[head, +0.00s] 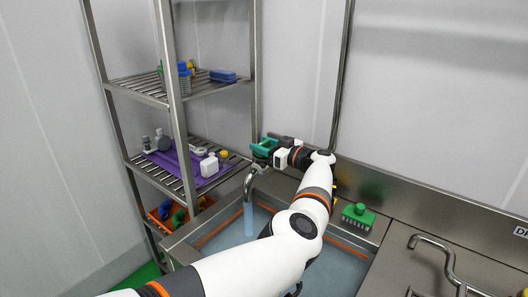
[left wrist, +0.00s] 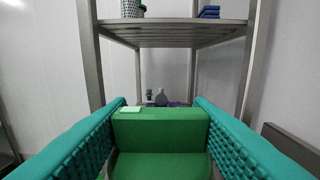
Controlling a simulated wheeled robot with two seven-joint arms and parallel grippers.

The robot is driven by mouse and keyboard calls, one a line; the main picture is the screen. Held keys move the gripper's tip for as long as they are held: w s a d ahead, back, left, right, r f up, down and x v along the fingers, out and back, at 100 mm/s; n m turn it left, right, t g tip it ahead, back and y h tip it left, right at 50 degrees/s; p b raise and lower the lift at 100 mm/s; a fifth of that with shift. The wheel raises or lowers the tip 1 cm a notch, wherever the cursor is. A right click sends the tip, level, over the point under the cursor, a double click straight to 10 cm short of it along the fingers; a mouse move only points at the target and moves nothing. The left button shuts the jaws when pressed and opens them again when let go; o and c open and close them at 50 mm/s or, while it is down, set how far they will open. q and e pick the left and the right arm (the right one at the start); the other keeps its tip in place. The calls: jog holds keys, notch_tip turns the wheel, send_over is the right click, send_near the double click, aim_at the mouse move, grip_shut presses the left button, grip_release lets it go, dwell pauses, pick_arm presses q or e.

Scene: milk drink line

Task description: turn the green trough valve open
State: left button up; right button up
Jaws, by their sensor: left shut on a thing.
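The green trough valve (left wrist: 160,145) fills the space between my teal fingers in the left wrist view, a broad green block with a small pale patch at its upper left. My left gripper (head: 264,147) is shut on it, one finger on each side; it also shows in the left wrist view (left wrist: 160,103). In the head view the gripper is above the trough's back edge, near the shelf, and hides most of the valve. A curved steel spout (head: 250,180) lets a bluish stream of water (head: 249,218) fall into the trough (head: 181,243). My right gripper is not in view.
A steel shelf rack (head: 180,130) stands close behind and left, holding a purple tray (head: 180,172) and an orange crate (head: 163,226). A green brush (head: 358,215) lies on the ledge right of my arm. Another steel tap (head: 440,248) is at the right.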

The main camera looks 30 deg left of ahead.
pick_arm(q)
jog(key=shift+r, duration=0.1)
jog(key=o, duration=1)
jog(key=shift+a, duration=0.1)
jog(key=shift+d, duration=0.55)
jog(key=d, duration=1.1)
jog(key=shift+s, duration=0.35)
